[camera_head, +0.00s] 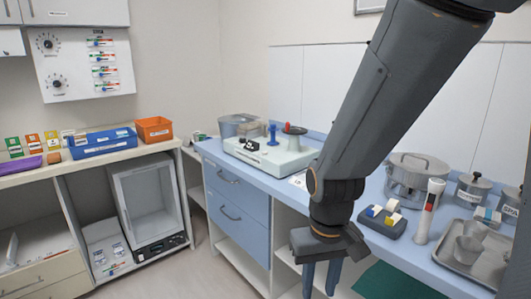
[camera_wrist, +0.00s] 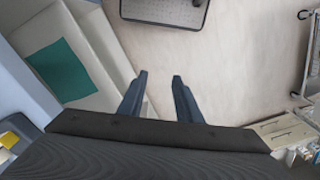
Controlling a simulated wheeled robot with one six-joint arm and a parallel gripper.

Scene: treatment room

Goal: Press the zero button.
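No button marked zero can be made out in either view. A pale device (camera_head: 268,154) with a red knob, a blue knob and dark parts on top stands on the blue counter; its small markings are too small to read. A dark control panel with a small lit display (camera_head: 159,247) sits at the foot of the open white cabinet on the left; its buttons cannot be told apart. My gripper (camera_head: 321,280) points down in front of the counter, right of the pale device. In the wrist view my gripper (camera_wrist: 160,78) has its two fingers apart with only floor between them.
A teal cloth (camera_wrist: 62,70) lies on a lower shelf. A wall panel with dials (camera_head: 84,67) hangs left.

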